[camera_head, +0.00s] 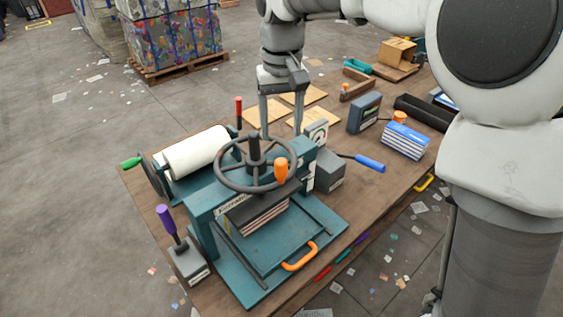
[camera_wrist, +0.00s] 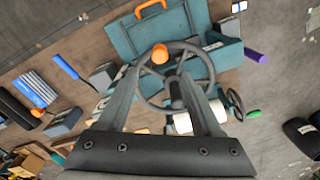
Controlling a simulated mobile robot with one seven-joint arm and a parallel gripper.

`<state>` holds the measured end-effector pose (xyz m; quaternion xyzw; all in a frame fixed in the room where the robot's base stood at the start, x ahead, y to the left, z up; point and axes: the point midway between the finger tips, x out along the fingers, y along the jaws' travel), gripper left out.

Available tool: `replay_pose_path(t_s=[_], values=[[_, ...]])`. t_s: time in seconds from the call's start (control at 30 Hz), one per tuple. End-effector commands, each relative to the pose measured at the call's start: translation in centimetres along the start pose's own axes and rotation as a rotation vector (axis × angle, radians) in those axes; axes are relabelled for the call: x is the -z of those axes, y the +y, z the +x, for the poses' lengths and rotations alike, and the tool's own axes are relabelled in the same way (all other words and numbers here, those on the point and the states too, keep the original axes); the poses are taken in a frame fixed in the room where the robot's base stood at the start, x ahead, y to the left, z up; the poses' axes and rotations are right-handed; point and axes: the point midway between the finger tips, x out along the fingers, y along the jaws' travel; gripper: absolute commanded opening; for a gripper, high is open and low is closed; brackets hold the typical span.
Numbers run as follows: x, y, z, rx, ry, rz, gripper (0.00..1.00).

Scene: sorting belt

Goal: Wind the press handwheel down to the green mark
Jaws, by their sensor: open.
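The dark press handwheel (camera_head: 232,186) sits level on top of the teal press (camera_head: 205,205), with a dark central hub and an orange knob (camera_head: 281,170) standing on its rim. The wheel (camera_wrist: 146,96) and its orange knob (camera_wrist: 160,54) also show in the wrist view. My gripper (camera_head: 281,131) is open and empty, pointing down above and behind the wheel, apart from the knob. Its fingers straddle the wheel in the wrist view (camera_wrist: 164,80). A pale marked strip (camera_head: 309,172) stands at the press's right side. I cannot make out a green mark on it.
A white roller with a green-knobbed crank (camera_head: 130,162) is left of the press. A purple-handled tool (camera_head: 166,220), a blue-handled lever (camera_head: 369,163) and a blue book stack (camera_head: 405,141) stand around it. Cardboard sheets (camera_head: 262,112) lie behind on the wooden table.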

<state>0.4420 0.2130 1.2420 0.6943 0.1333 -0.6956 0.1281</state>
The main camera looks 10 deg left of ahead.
Motion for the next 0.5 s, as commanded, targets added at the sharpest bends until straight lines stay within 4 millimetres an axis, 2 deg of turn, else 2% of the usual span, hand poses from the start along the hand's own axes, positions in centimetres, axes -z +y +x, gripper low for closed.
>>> replay_pose_path(t_s=[0.1, 0.3, 0.5], values=[[-0.1, 0.0, 2.8, 0.000, -0.005, 0.000, 0.67], [-0.1, 0.0, 6.9, -0.001, -0.004, -0.001, 0.67], [0.0, 0.0, 9.5, 0.000, -0.002, 0.000, 0.67]])
